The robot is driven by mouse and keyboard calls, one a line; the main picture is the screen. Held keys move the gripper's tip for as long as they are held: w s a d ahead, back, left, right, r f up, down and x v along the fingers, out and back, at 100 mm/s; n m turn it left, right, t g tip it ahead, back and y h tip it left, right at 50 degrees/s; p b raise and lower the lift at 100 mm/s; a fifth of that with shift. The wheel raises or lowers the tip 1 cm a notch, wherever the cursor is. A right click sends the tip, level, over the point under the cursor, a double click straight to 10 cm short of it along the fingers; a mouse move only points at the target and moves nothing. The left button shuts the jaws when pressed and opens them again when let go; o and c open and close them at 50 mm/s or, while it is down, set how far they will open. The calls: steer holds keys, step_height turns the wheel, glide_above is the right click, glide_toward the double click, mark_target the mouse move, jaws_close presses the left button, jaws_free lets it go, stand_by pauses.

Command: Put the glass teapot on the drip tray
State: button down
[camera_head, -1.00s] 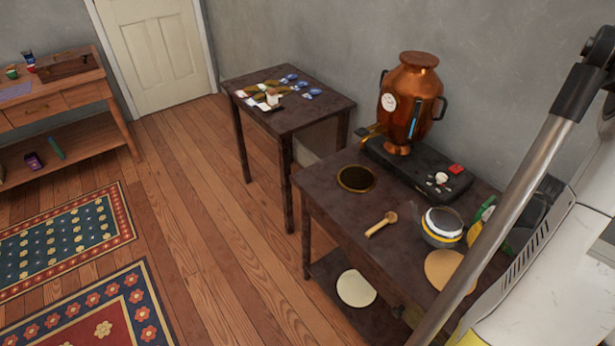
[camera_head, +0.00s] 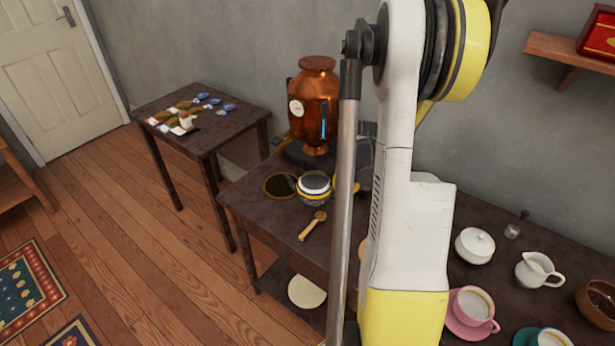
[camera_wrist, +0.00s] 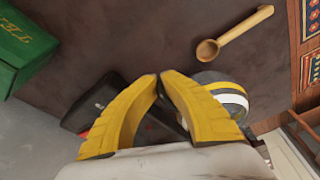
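The glass teapot (camera_head: 314,187), a round pot with a dark top and pale and yellow bands, is at the left of the dark table. A round dark tray with a brassy rim (camera_head: 274,194), seemingly the drip tray, lies just left of it. The teapot overlaps the tray's right edge in the head view; I cannot tell its height. My gripper (camera_wrist: 160,76) has its yellow fingers closed together beside the teapot (camera_wrist: 232,98), seemingly on its dark handle. The grip is partly hidden by the fingers, and my arm covers much of the gripper in the head view.
A copper urn (camera_head: 316,95) stands behind the teapot. A wooden spoon (camera_head: 314,224) lies in front. A white lidded bowl (camera_head: 474,246), white jug (camera_head: 538,270) and pink cup (camera_head: 472,305) stand right. A green box (camera_wrist: 22,45) shows in the wrist view.

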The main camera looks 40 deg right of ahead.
mark_target(308, 177)
steer(key=w, duration=0.3)
steer(key=w+a, duration=0.1)
steer(key=w, duration=0.2)
steer(key=w+p, duration=0.1)
steer(key=w, duration=0.3)
steer(key=shift+w+a, duration=0.1)
steer(key=shift+a, duration=0.1)
steer(key=w, duration=0.2)
steer(key=w+f, duration=0.1)
steer(key=shift+w+a, duration=0.25)
steer(key=shift+w, duration=0.05)
steer(key=shift+f+b, duration=0.3)
steer(key=shift+f, duration=0.05)
steer(key=shift+s+r, duration=0.1)
steer(key=c, duration=1.6)
jaws_free()
steer(key=shift+r, duration=0.1)
